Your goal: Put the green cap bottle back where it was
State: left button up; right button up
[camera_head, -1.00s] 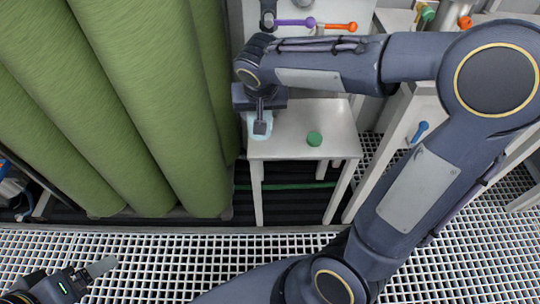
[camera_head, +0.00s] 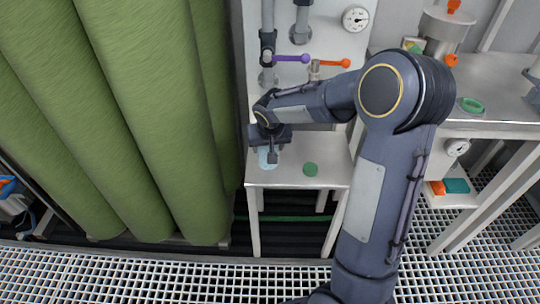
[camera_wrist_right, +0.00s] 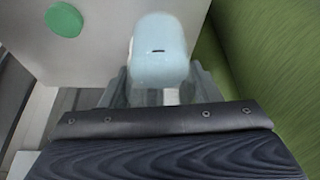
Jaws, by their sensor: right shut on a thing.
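A pale blue, see-through bottle (camera_wrist_right: 158,48) is between the fingers of my right gripper (camera_wrist_right: 165,95) in the right wrist view. In the head view my right gripper (camera_head: 271,158) is at the far left corner of a small white table (camera_head: 290,183), shut on the bottle (camera_head: 263,158). I cannot tell whether the bottle touches the table. No green cap shows on it. A round green cap (camera_head: 311,169) lies apart on the table to the right, and shows in the wrist view (camera_wrist_right: 63,20). My left gripper is out of view.
Large green rolls (camera_head: 150,120) stand close to the table's left side. Behind it are pipes with a purple valve handle (camera_head: 291,58) and an orange one (camera_head: 333,63). A metal bench (camera_head: 490,90) with a green ring (camera_head: 471,105) is at the right.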

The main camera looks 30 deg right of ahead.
jog(key=shift+w+d+f, duration=0.25)
jog(key=shift+d+f, duration=0.05)
jog(key=shift+f, duration=0.15)
jog(key=shift+w+d+f+b, duration=0.15)
jog(key=shift+f+b, duration=0.1)
jog(key=shift+f, duration=0.7)
jog(key=shift+d+f+b, duration=0.1)
jog(key=shift+f+b, duration=0.15)
jog(key=shift+f, duration=0.65)
jog(key=shift+f, duration=0.2)
jog(key=o, duration=1.2)
